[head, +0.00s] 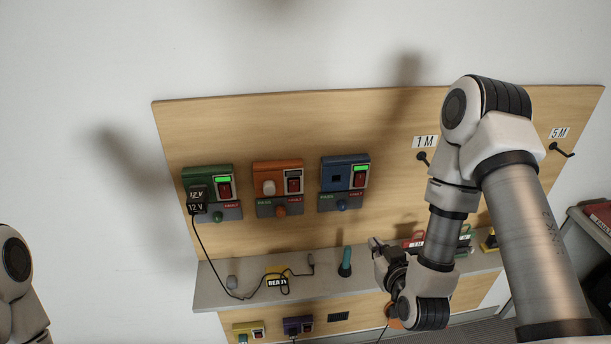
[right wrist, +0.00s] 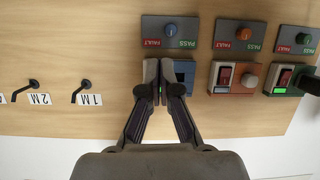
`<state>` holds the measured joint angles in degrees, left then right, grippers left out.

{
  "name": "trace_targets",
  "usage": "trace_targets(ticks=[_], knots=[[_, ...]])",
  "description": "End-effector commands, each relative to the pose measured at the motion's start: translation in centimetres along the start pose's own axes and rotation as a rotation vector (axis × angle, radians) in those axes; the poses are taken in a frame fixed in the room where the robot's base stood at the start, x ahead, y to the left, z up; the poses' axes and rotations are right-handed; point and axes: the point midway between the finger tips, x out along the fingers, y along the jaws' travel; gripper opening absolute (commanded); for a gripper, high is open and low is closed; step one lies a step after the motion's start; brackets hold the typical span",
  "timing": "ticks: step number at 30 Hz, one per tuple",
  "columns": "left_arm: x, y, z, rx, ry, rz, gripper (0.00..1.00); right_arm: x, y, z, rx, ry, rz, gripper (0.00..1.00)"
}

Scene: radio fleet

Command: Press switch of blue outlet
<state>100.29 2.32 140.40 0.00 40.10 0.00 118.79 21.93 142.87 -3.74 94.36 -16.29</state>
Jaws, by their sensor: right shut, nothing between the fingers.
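The blue outlet (head: 326,185) is on the wooden board, right of the orange and green ones. It has a dark square socket, a red switch (head: 359,180) and a lit green display above the switch. A plate with a blue knob and PASS and FAULT labels sits below it. My right gripper (head: 376,243) is shut and empty, below and right of the blue outlet in the head view. In the right wrist view, which is upside down, its fingertips (right wrist: 165,66) overlap the blue outlet (right wrist: 187,72) and hide its switch. My left gripper is out of view.
The orange outlet (head: 266,176) has a dark display. The green outlet (head: 194,173) holds a black 12 V adapter (head: 197,198) with a hanging cable. A grey shelf (head: 215,271) below carries a teal-handled tool (head: 346,260). Hooks (head: 422,156) stick out at right.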

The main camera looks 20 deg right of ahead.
Motion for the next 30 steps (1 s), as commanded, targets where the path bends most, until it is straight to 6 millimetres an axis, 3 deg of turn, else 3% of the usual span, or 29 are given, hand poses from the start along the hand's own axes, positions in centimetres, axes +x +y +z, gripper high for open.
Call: trace_targets(ticks=[1,4,7,20,30], knots=[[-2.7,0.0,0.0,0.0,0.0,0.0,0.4,-0.9,0.8,-3.8,0.028,0.026,0.016,0.0],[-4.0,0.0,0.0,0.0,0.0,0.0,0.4,-1.2,1.7,-7.0,0.062,0.064,0.034,0.0],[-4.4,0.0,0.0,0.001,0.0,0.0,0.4,-1.4,1.9,-8.3,0.073,0.084,0.039,0.0],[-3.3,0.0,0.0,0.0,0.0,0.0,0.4,-0.9,1.9,-7.9,0.072,0.087,0.037,0.0],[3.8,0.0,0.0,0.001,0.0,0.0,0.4,1.8,1.9,-7.5,0.075,0.093,0.036,0.0]])
